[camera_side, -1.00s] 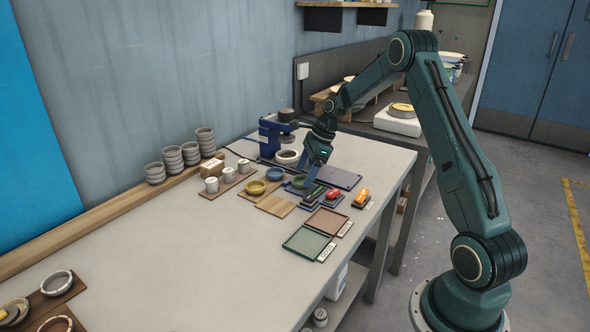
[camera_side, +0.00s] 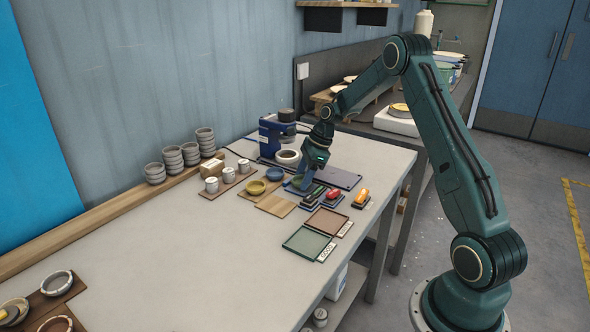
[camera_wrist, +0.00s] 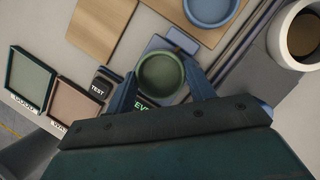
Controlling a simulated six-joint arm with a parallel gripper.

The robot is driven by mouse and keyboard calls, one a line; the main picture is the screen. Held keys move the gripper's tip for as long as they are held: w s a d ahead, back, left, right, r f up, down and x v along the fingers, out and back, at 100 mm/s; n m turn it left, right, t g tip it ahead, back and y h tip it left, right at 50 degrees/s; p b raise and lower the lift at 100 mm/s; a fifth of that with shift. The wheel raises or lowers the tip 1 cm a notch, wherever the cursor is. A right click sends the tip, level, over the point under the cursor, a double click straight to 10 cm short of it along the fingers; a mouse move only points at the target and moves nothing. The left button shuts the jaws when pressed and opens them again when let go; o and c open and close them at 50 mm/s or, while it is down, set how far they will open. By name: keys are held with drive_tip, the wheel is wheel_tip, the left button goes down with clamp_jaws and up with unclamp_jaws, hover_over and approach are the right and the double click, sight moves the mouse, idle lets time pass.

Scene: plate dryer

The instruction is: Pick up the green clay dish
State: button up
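The green clay dish (camera_wrist: 162,74) is a small round bowl on a blue block or pad (camera_wrist: 176,42) in the wrist view. In the side view the dish (camera_side: 299,183) is partly hidden by my gripper (camera_side: 306,180). My gripper's two blue fingers (camera_wrist: 162,82) stand on either side of the dish, close to its rim. They look open, with the dish between them; firm contact cannot be made out. The dish appears to be still resting on its support.
A blue dish (camera_side: 275,174) and a yellow dish (camera_side: 256,187) stand to the left. A red item (camera_side: 332,193) and an orange item (camera_side: 362,195) lie right. A blue machine (camera_side: 277,135) stands behind.

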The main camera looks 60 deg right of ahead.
drive_tip(key=shift+r, duration=0.15)
drive_tip(key=shift+c, duration=0.4)
wheel_tip(320, 180, up, 10)
idle(0.4)
drive_tip(key=shift+s, duration=0.1)
idle(0.4)
wheel_tip(320, 180, up, 9)
hover_over(329, 221)
drive_tip(key=shift+r, duration=0.15)
wheel_tip(329, 221, down, 16)
drive_tip(key=shift+f, duration=0.1)
idle(0.7)
